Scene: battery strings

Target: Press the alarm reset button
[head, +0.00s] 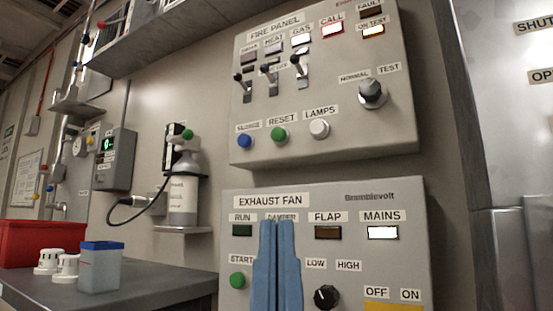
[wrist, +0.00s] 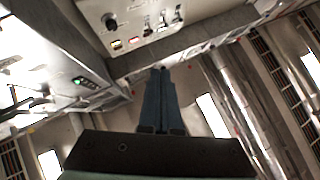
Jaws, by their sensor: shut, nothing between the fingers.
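The fire panel (head: 350,130) is a grey box on the wall, upper right of centre in the head view. Its green button (head: 280,135), labelled RESET, sits on the lower row between a blue button (head: 245,141) and a white LAMPS button (head: 319,128). My gripper (head: 277,223) has blue fingers, held together and empty. In the head view its tips are below the green button, in front of the exhaust fan panel; the gap to the panel is hard to judge. In the wrist view my gripper (wrist: 161,70) points towards a panel edge. The green button cannot be made out there.
The exhaust fan panel (head: 405,215) lies just below, with a START button (head: 237,280) and a knob (head: 326,297). Fire panel switches (head: 301,70) and a test knob (head: 372,94) stick out. A bench (head: 150,282) with a red bin (head: 40,243) stands at left.

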